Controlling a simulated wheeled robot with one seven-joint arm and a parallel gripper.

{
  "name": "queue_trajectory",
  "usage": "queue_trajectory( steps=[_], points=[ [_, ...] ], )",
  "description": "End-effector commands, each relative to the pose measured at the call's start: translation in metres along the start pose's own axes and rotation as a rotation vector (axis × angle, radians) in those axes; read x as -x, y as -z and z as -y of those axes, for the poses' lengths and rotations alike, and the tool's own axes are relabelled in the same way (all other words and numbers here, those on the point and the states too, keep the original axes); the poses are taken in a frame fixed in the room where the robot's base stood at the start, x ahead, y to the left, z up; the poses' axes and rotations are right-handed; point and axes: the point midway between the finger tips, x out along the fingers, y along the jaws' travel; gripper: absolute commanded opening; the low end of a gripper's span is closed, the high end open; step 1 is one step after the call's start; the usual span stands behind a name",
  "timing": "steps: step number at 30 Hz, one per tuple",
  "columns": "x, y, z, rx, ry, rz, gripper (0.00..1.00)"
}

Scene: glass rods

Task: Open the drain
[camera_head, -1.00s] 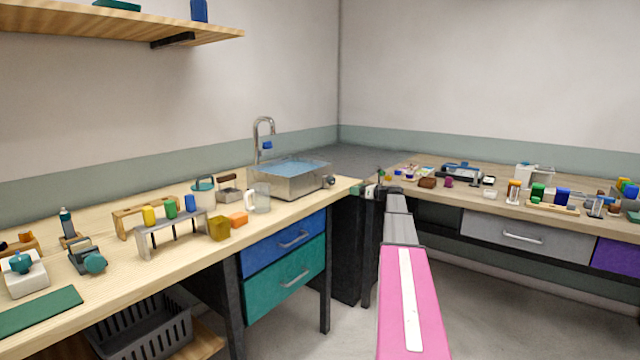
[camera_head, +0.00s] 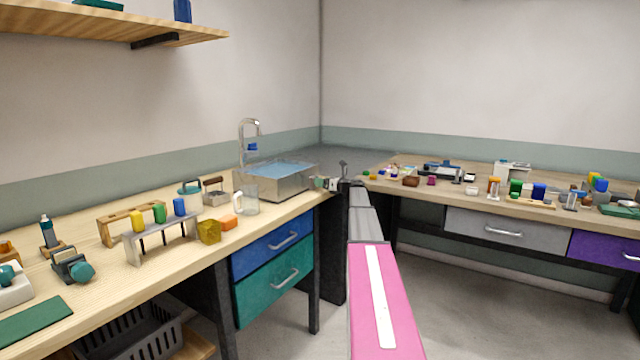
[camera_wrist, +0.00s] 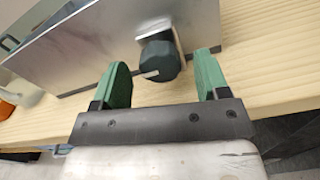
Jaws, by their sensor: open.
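The metal sink basin (camera_head: 277,183) stands on the left bench with water in it, under a curved tap (camera_head: 249,140). In the wrist view the basin wall (camera_wrist: 90,45) fills the upper left. A dark round drain knob (camera_wrist: 159,61) with a pale pointer sits on a metal mount on this wall. My gripper (camera_wrist: 162,80) has two green fingers, spread apart on either side of the knob. The knob shows between the fingertips, with gaps to both; I cannot tell how far ahead it is. In the head view my gripper (camera_head: 326,183) is at the basin's right end, hiding the knob.
The bench edge runs close below my gripper.

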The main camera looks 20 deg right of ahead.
Motion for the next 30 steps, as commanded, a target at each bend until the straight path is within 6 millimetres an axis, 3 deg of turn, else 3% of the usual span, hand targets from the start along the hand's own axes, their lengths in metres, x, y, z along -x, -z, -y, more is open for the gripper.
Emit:
queue_trajectory(
  steps=[4,12,13,17,18,30],
  points=[
    [-0.015,0.0,0.001,0.0,0.0,0.0,0.68],
    [-0.017,0.0,0.0,0.0,0.0,0.0,0.68],
    [-0.017,0.0,0.0,0.0,0.0,0.0,0.65],
    [-0.017,0.0,0.0,0.0,0.0,0.0,0.23],
    [-0.017,0.0,0.0,0.0,0.0,0.0,0.19],
    [-0.017,0.0,0.0,0.059,0.0,0.0,0.19]
  ],
)
